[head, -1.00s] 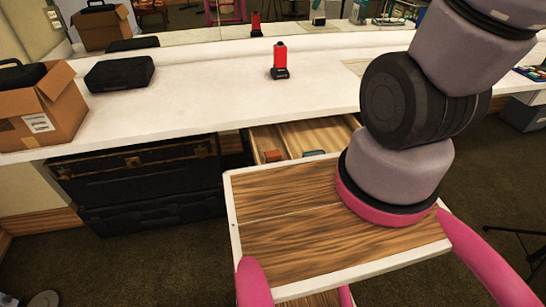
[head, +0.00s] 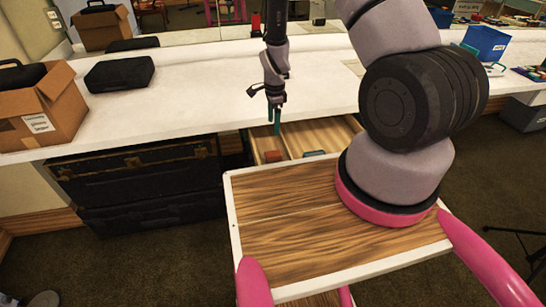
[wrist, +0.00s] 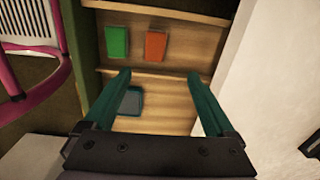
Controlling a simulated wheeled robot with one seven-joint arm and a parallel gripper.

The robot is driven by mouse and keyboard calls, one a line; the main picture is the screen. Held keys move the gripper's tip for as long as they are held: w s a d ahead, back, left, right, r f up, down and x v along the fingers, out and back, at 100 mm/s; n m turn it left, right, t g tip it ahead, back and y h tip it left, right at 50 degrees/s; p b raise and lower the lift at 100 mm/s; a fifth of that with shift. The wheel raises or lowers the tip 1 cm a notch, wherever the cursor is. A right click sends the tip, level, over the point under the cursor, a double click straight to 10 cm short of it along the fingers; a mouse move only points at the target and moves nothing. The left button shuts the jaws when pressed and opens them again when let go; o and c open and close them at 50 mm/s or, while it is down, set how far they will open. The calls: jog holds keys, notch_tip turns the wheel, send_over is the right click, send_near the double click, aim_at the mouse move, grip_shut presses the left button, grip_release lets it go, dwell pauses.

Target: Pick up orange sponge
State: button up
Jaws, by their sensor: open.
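The orange sponge (head: 272,156) lies in the left compartment of the open drawer (head: 338,135). In the wrist view the orange sponge (wrist: 156,46) is flat on the wooden floor, beside a green sponge (wrist: 117,41). A blue-grey item (wrist: 131,101) lies in the other compartment, across a thin divider; its teal top (head: 314,153) shows in the head view. My gripper (head: 275,120) hangs above the drawer, pointing down, open and empty. In the wrist view its teal fingers (wrist: 158,78) are wide apart, and the orange sponge is beyond the fingertips, past the divider.
The white counter (head: 200,75) runs behind the drawer, with a cardboard box (head: 62,105) and a black case (head: 120,72) at left. A blue bin (head: 485,42) stands at right. A dark trunk (head: 135,170) is under the counter. My wooden tray is in front of the drawer.

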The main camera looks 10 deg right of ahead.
send_over(273, 153)
jog(key=f, duration=0.8)
jog(key=shift+s+d, duration=0.15)
jog(key=shift+d, duration=0.1)
jog(key=shift+a+f, duration=0.15)
jog(key=shift+f, duration=1.25)
jog(key=shift+a+f, duration=0.1)
jog(key=shift+f, duration=1.3)
grip_shut()
jog(key=shift+r, duration=0.1)
notch_tip(273, 153, up, 10)
